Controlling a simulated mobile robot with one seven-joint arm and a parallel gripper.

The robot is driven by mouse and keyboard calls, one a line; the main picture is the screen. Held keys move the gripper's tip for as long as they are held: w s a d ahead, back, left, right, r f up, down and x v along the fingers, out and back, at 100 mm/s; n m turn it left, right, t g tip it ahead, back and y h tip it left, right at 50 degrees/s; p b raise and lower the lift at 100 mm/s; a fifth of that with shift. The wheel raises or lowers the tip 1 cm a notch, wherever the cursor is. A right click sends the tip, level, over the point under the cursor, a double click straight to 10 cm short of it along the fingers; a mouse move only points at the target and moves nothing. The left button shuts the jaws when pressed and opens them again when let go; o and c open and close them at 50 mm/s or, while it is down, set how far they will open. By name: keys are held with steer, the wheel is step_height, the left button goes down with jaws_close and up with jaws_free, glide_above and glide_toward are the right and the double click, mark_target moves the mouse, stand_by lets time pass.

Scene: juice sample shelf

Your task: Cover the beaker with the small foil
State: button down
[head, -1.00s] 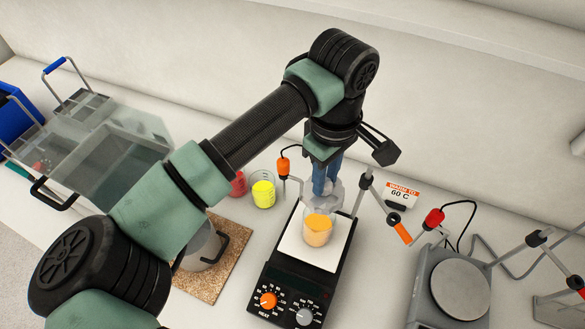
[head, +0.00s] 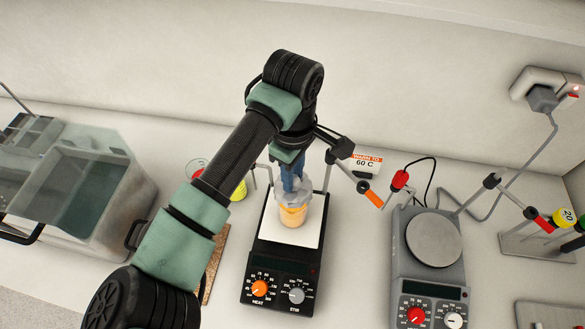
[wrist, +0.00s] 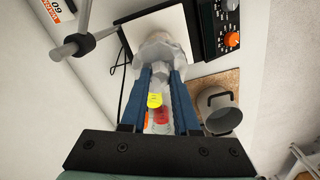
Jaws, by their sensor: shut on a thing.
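The beaker (head: 292,216) holds orange juice and stands upright on the white top of a black hotplate (head: 280,276). The small foil (head: 281,191) is a crumpled silvery-grey piece at the beaker's mouth. It hides the rim; I cannot tell whether it rests on it. My gripper (head: 292,179) points down from above with its blue fingers shut on the foil. In the wrist view the foil (wrist: 158,48) sits at the tips of the blue fingers and hides the beaker.
A grey hotplate (head: 434,238) stands at right. A clamp rod with an orange handle (head: 371,198) and a "60 C" sign (head: 366,163) are close right of the gripper.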

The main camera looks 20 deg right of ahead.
steer(key=shift+f+b, duration=1.6)
steer(key=shift+f, duration=0.65)
steer(key=c, duration=0.6)
jaws_free()
steer(key=shift+r, duration=0.1)
